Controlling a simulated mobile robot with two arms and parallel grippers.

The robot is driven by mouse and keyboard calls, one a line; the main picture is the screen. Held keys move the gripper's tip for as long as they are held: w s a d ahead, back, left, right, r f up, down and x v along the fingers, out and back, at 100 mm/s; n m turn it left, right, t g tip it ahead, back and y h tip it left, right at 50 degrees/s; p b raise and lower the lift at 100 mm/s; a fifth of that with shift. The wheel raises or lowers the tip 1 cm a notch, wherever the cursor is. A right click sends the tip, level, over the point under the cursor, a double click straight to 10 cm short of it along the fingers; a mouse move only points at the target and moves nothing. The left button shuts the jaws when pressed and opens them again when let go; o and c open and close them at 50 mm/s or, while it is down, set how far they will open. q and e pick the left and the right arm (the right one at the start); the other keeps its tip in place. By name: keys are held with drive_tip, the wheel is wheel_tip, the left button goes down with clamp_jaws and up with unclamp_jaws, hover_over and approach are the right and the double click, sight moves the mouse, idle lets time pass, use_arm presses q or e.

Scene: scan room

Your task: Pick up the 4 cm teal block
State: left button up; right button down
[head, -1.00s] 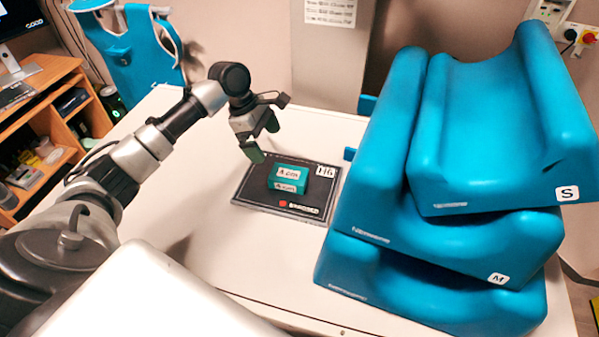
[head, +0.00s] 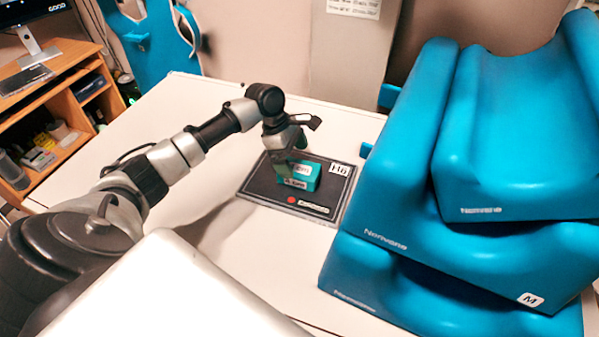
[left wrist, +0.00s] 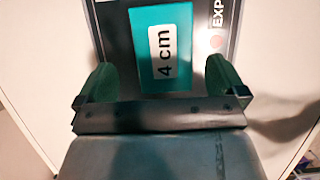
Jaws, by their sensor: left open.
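The teal block (head: 302,181) has a white label and lies on a dark square plate (head: 260,188) on the white table. In the left wrist view the block (left wrist: 142,35) reads "4 cm". My left gripper (head: 284,164) is open, with its fingers down at the block's left and far side in the head view. In the left wrist view the gripper's green fingers (left wrist: 163,76) stand to either side of the block's near end, with a gap on each side. The gripper hides part of the block in the head view. My right gripper is not in view.
A tall stack of blue foam cushions (head: 400,185) stands close to the plate's right. The white table (head: 160,110) is clear to the left of and behind the plate. A wooden desk (head: 60,100) stands at the far left.

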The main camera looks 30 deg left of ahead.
sight(298, 168)
use_arm(q)
drive_tip(key=shift+s+p+x, duration=0.15)
drive_tip(key=shift+p+x, duration=0.05)
drive_tip(key=shift+x, duration=1.05)
drive_tip(key=shift+s+p+x, duration=0.1)
drive_tip(key=shift+p+x, duration=0.1)
drive_tip(key=shift+x, duration=1)
drive_tip(key=c, duration=1.1)
drive_tip(key=shift+c, duration=0.2)
